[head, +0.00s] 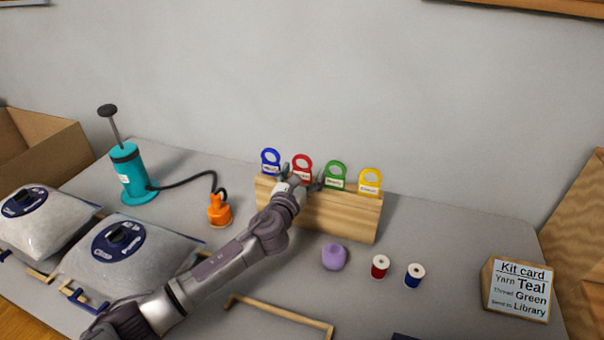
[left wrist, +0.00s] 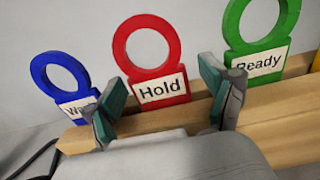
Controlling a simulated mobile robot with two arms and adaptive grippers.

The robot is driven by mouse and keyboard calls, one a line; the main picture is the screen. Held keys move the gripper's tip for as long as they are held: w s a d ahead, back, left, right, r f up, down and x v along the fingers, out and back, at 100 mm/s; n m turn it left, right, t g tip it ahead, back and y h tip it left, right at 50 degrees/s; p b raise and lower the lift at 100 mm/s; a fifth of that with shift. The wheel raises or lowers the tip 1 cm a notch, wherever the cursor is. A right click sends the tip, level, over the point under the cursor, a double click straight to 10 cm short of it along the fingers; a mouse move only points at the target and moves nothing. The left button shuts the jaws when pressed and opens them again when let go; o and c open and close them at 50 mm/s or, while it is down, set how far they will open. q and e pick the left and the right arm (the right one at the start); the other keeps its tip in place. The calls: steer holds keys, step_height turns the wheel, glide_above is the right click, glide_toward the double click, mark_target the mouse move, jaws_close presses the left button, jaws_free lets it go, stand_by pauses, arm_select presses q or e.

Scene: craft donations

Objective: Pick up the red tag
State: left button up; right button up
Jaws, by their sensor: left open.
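The red tag (head: 302,165) stands in a wooden block (head: 330,218) between the blue tag (head: 270,159) and the green tag (head: 335,174). In the left wrist view the red tag (left wrist: 160,88) has a ring top and a white label reading "Hold". My left gripper (head: 302,180) is at the block, in front of the red tag. In the left wrist view the open fingers of my left gripper (left wrist: 165,105) are on either side of the tag's label, with gaps visible. My right gripper is not in view.
The green tag reads "Ready"; a yellow tag (head: 369,181) stands at the block's right end. A teal pump (head: 130,172) and filled bags (head: 120,255) are left. A kit card (head: 519,288) stands right.

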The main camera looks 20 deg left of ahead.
arm_select(q)
steer(key=c, duration=0.9)
